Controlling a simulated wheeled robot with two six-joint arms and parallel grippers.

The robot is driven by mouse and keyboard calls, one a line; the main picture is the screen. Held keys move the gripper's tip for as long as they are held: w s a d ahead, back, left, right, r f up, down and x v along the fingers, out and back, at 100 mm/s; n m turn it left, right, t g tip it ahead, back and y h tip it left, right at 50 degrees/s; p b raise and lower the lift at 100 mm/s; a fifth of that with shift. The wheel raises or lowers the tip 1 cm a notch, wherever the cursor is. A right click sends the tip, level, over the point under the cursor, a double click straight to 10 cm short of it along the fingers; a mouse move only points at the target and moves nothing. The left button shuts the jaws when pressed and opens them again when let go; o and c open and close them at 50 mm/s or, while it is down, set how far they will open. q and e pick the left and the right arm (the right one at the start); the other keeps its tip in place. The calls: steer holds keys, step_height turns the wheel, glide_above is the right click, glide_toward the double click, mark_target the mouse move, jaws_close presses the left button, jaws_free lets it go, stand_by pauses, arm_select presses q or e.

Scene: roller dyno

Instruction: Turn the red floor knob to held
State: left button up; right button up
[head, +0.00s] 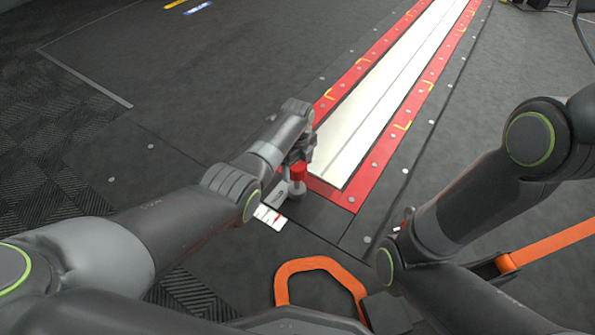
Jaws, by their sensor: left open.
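The red floor knob (298,172) stands on a small grey mount at the near left corner of the red-edged strip. My left gripper (301,155) is open, pointing down right over the knob. My wrist and the gripper cover part of the knob, and I cannot tell whether the fingers touch it. The knob's setting is not readable from here.
A long pale strip (385,100) with a red border runs away to the upper right. An orange loop handle (318,264) lies near the bottom centre, and an orange strap (550,244) is at the right.

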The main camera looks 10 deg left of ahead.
arm_select(q)
steer(key=shift+f+b, duration=0.3)
steer(key=shift+f, duration=0.5)
steer(key=shift+w+d, duration=0.1)
steer(key=shift+d, duration=0.1)
steer(key=c, duration=1)
